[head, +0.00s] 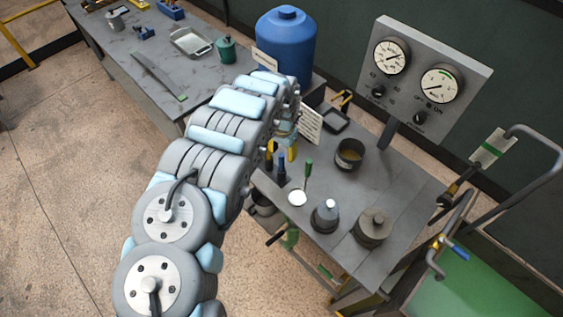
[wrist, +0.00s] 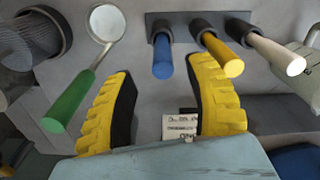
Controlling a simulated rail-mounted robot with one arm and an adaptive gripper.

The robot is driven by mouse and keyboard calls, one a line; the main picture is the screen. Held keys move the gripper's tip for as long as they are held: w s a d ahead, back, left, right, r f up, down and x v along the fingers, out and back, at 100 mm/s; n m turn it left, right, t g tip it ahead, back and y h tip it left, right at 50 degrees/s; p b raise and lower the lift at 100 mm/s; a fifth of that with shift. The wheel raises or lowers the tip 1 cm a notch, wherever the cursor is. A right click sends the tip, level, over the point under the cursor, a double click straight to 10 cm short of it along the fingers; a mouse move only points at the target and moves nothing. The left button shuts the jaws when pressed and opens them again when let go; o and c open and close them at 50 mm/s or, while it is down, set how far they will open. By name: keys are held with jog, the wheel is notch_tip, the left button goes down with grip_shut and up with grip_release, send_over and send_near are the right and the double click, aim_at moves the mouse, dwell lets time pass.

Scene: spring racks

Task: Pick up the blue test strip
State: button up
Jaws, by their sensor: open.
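A blue rod-shaped piece (wrist: 162,58), which I take for the blue test strip, stands in a dark socket of a grey rack (wrist: 188,27) in the wrist view. A yellow piece (wrist: 224,54) and a white piece (wrist: 278,52) stand in the sockets to its right. My gripper (wrist: 160,85) is open, its two yellow fingers apart, with the blue piece showing in the gap beyond them. I see no contact. In the head view my gripper (head: 281,148) is at the left part of the grey bench, partly hidden by my arm.
A spoon-like tool (wrist: 75,95) with a green handle lies left of the blue piece. A label card (wrist: 181,127) shows between the fingers. On the bench are a round dark pot (head: 350,153), weight-like pieces (head: 372,228) and a gauge panel (head: 420,75). A blue drum (head: 286,45) stands behind.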

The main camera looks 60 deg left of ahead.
aim_at(282, 161)
jog(key=shift+f, duration=0.3)
jog(key=shift+s+f+p, duration=0.2)
jog(key=shift+f+p, duration=0.3)
jog(key=shift+f, duration=1.1)
jog(key=shift+w+a+f, duration=0.1)
jog(key=shift+f, duration=0.85)
jog(key=shift+c, duration=0.3)
grip_shut()
